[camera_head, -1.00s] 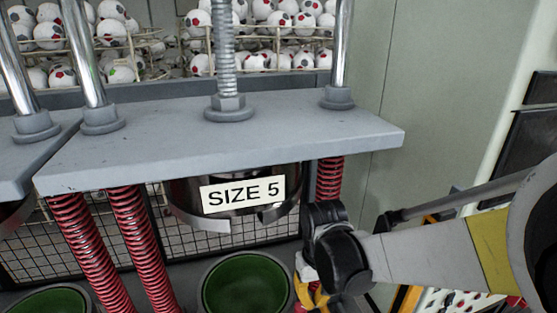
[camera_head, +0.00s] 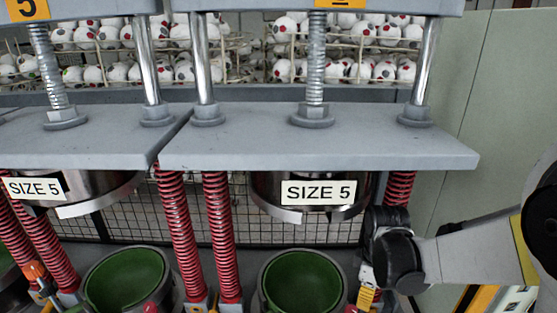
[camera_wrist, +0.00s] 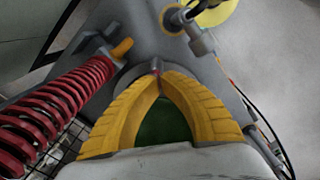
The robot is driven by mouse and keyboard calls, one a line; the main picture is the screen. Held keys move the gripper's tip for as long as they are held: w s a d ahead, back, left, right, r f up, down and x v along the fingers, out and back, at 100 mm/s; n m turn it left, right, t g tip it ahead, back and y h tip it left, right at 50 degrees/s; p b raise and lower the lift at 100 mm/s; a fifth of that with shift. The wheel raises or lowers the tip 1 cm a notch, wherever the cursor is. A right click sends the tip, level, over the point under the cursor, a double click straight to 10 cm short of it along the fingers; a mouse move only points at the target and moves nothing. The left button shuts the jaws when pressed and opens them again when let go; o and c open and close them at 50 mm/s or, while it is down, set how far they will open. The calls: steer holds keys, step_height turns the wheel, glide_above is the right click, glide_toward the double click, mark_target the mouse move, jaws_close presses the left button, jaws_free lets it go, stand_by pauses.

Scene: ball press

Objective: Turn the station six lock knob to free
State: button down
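The right-hand press, with a grey plate (camera_head: 320,148) and a SIZE 5 label (camera_head: 318,192), stands over a green mould cup (camera_head: 303,284). I cannot clearly make out the lock knob in either view. My gripper (camera_wrist: 157,73) has yellow fingers whose tips come together in the wrist view, with a small red spot between them. I cannot tell what the red spot is, and I see nothing clearly held. In the head view my gripper is at the press's lower right, below the red spring, mostly hidden by my wrist; a bit of yellow finger shows.
Another SIZE 5 press with a green mould cup (camera_head: 125,280) stands at left. Red springs (camera_head: 178,225) flank the presses; one red spring (camera_wrist: 50,115) is close to my gripper in the wrist view. Balls (camera_head: 285,50) fill racks behind. A pale wall panel (camera_head: 470,90) is at right.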

step_height(320, 180, down, 7)
steer(key=b, duration=0.5)
steer(key=shift+w+d+b, duration=0.3)
steer(key=shift+w+b, duration=0.1)
steer(key=shift+b, duration=0.35)
stand_by(0.3)
steer(key=shift+w+d+r+b, duration=0.1)
steer(key=shift+w+d+b, duration=0.25)
steer(key=shift+w+b, duration=0.2)
steer(key=shift+w, duration=0.15)
steer(key=shift+d, duration=0.25)
step_height(320, 180, up, 6)
steer(key=p, duration=0.4)
